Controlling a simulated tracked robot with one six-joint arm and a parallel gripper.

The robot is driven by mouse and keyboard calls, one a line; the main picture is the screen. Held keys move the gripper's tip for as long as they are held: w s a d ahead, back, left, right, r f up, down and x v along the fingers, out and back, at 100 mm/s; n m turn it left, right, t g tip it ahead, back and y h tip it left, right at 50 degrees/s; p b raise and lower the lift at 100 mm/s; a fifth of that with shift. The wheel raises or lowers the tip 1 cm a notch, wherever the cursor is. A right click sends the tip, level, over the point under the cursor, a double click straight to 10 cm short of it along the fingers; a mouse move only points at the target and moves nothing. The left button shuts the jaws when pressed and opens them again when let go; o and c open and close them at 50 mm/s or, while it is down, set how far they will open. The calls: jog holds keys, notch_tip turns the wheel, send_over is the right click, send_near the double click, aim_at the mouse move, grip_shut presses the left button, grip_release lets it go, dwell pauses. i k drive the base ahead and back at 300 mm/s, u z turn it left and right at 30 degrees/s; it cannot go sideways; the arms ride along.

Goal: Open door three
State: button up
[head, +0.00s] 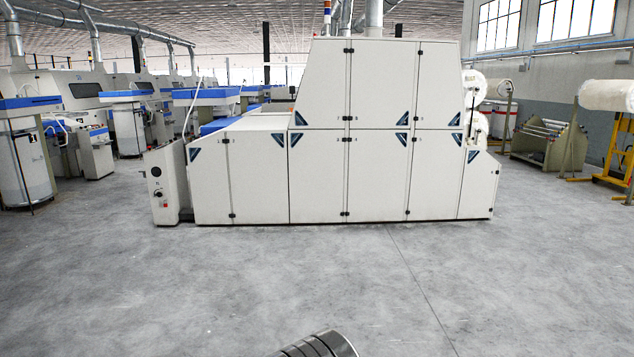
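A large white carding machine (318,190) stands in the middle of the head view, across the open floor. Its front has several lower door panels and, above them, a few upper ones, such as the upper middle panel (378,85). All look shut, with thin dark seams, small black fittings and dark blue triangular corner pieces. Small number marks sit near some panel corners, but they are too small to read, so I cannot tell which panel is door three. Only a ribbed metal part of mine shows at the bottom edge. My gripper's fingers are not in view.
Bare grey concrete floor (300,280) lies clear up to the machine. A control box (161,187) stands at its left end. Other machines line the left. At right are a rack (545,145), an orange stand (620,150) and white rolls (608,95).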

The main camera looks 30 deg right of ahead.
aim_at(316, 157)
jog(key=z, duration=0.3)
jog(key=i, duration=1.1)
jog(key=z, duration=0.6)
jog(key=i, duration=0.75)
jog(key=z, duration=0.45)
jog(key=i, duration=1.45)
jog(key=z, duration=0.15)
jog(key=i, duration=2.25)
jog(key=u, duration=0.15)
